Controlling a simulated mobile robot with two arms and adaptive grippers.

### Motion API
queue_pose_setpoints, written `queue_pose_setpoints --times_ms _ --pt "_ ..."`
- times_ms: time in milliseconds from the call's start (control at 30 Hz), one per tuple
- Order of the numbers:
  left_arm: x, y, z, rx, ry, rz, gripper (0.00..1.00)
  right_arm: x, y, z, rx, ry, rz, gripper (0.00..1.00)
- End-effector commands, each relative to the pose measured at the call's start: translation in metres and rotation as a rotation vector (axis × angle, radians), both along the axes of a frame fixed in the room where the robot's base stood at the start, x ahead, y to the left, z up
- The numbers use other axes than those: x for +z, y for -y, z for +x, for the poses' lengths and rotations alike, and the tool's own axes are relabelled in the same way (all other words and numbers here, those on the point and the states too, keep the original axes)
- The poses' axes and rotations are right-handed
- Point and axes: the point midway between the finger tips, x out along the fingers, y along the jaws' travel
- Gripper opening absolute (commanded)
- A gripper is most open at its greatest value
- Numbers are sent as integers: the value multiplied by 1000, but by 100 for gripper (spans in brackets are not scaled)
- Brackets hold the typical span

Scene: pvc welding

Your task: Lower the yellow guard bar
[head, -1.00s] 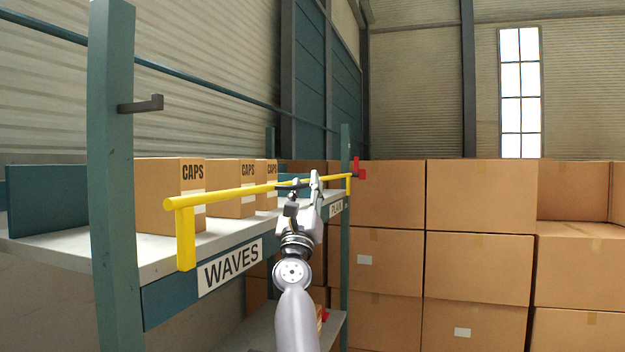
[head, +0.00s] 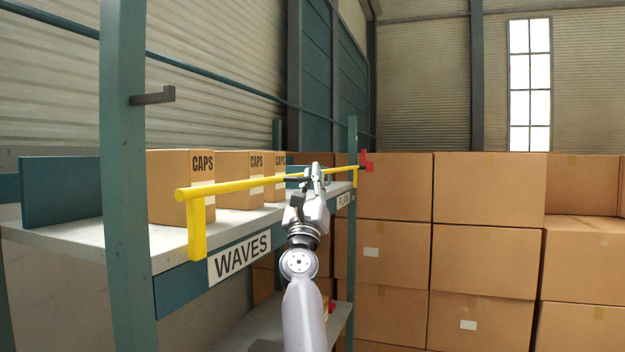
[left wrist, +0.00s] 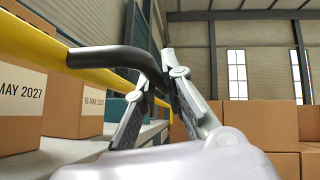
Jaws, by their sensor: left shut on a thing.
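The yellow guard bar (head: 240,186) runs along the front of the shelf, just above shelf level, with a downturned leg at each end. Its far end is by a red bracket (head: 367,163) on the far post. A bent black handle (left wrist: 115,57) joins the bar, which also shows in the left wrist view (left wrist: 35,40). My left gripper (head: 312,177) is at the bar's far half, shut on the black handle; its fingers also show in the left wrist view (left wrist: 160,85). My right gripper is not in view.
A grey hook (head: 153,96) sticks out of the near teal post (head: 126,200), above the bar. CAPS boxes (head: 185,190) stand on the shelf (head: 130,245) behind the bar. Stacked cartons (head: 487,250) fill the right side.

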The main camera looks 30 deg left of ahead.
Motion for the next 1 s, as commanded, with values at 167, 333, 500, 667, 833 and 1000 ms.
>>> queue_pose_setpoints --times_ms 167,333,500,667,833,1000 --pt "0 0 0 2 0 1 0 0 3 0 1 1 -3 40" --pt "0 -1 0 4 0 1 0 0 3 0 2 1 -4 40" --pt "-1 0 0 4 -1 7 0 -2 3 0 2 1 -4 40" --pt "-5 2 0 4 -10 43 0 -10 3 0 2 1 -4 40" --pt "-13 9 2 6 -33 133 0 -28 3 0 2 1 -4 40" --pt "-23 17 4 6 -64 267 0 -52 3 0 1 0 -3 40"
